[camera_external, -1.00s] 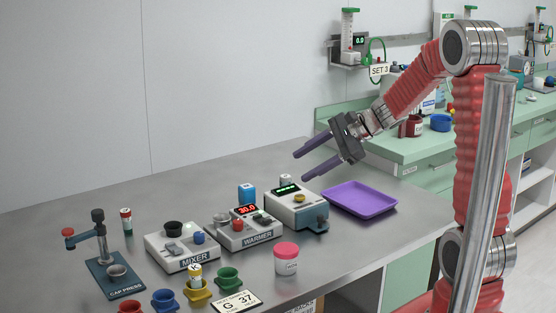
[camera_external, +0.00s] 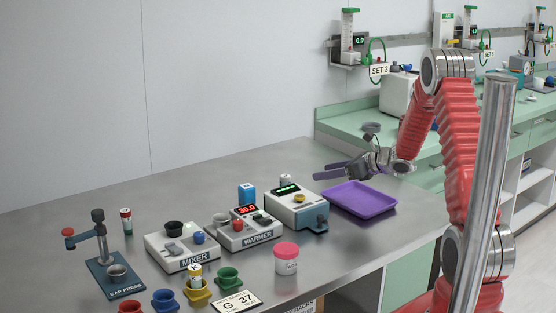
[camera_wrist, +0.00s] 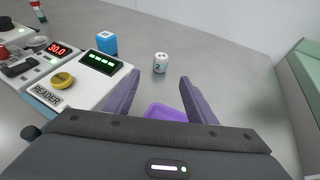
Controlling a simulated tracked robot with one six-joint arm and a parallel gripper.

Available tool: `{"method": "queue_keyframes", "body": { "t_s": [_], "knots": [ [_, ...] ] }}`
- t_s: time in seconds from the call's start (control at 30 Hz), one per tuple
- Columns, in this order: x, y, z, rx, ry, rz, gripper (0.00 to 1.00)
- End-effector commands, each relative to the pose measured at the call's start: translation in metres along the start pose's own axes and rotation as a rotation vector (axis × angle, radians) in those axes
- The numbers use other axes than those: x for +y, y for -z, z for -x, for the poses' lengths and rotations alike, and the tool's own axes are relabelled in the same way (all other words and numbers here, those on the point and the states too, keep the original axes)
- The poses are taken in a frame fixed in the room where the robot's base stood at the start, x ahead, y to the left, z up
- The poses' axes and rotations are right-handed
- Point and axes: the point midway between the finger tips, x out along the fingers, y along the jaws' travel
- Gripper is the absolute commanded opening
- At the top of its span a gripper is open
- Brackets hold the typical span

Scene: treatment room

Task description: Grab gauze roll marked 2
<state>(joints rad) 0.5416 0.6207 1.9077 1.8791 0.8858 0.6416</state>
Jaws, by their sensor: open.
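The gauze roll marked 2 (camera_wrist: 160,62) is a small white upright cylinder with a dark 2 on its side.
The reader (camera_external: 295,205) stands just left of my fingers, with a blue box (camera_external: 246,194) behind it. The purple tray (camera_external: 359,200) lies below my gripper. The warmer (camera_external: 243,230) and mixer (camera_external: 190,248) are farther left. The table behind the roll is clear.

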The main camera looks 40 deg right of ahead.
Motion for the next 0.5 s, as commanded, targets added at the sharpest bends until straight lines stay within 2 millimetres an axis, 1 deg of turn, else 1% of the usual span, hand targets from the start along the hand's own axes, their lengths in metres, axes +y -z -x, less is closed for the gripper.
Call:
{"method": "queue_keyframes", "body": {
  "t_s": [0.17, 0.27, 0.37, 0.5],
  "knots": [
    [0.001, 0.0, -0.001, 0.0, -0.001, 0.002, 0.51],
    [0.001, 0.0, -0.007, 0.001, -0.003, 0.003, 0.51],
    [0.001, 0.0, -0.018, 0.001, -0.003, 0.003, 0.51],
    [0.002, 0.0, -0.04, 0.001, -0.005, 0.004, 0.51]
  ]
}}
